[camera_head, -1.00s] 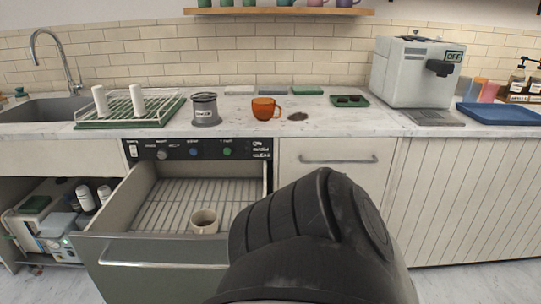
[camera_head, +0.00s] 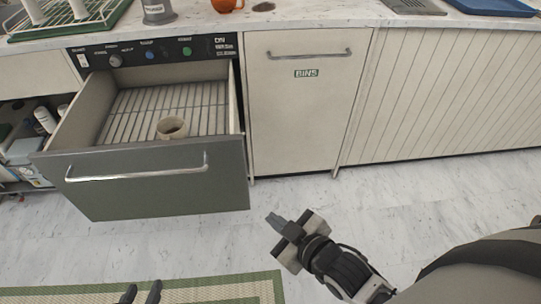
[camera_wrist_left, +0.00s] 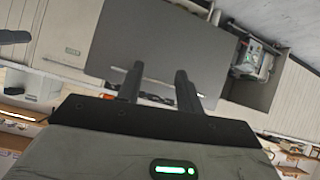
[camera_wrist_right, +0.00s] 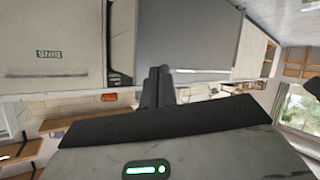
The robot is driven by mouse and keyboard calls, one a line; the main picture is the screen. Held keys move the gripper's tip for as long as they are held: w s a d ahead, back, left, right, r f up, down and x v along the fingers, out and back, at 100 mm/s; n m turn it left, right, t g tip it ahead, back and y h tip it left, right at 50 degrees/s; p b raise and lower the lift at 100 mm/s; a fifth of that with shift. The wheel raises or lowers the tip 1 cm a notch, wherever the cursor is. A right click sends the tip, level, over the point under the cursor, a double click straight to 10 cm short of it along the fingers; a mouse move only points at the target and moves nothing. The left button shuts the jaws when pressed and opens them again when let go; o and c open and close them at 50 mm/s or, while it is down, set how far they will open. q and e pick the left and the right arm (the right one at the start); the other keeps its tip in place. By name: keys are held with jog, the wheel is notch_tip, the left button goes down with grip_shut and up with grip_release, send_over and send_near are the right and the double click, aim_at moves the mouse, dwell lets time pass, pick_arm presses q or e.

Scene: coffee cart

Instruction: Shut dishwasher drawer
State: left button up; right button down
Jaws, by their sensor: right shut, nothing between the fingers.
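The dishwasher drawer (camera_head: 150,182) is pulled out in the head view, with a grey front and a silver bar handle (camera_head: 137,173). A cream cup (camera_head: 172,128) stands on its wire rack (camera_head: 125,112). The drawer front also shows in the left wrist view (camera_wrist_left: 150,40) and the right wrist view (camera_wrist_right: 190,35). My left gripper (camera_head: 141,292) is open and empty, in front of the drawer at the bottom edge; its fingers (camera_wrist_left: 158,88) stand apart. My right gripper (camera_head: 274,221) is shut and empty, right of the drawer front and apart from it.
The dishwasher control panel (camera_head: 150,50) is above the drawer. A closed bins cabinet (camera_head: 300,110) stands to its right. A dish rack (camera_head: 60,22) and an orange mug (camera_head: 226,4) are on the counter. A green-edged mat (camera_head: 215,290) lies on the floor; the floor ahead is clear.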

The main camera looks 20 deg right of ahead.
jog(key=w+d+f+n+t+y+b, duration=0.1)
jog(key=w+n+t+y+b, duration=0.15)
jog(key=n, duration=0.45)
jog(key=w+f+n+t+y+b, duration=0.1)
jog(key=w+f+n, duration=0.1)
jog(key=w+n, duration=0.3)
jog(key=n+y, duration=0.2)
jog(key=n, duration=0.3)
send_near(224, 161)
jog(key=w+a, duration=0.3)
jog(key=w, duration=0.1)
jog(key=shift+w+r+h+b, duration=0.25)
jog(key=shift+w+b, duration=0.15)
jog(key=shift+w, duration=0.15)
jog(key=shift+d, duration=0.1)
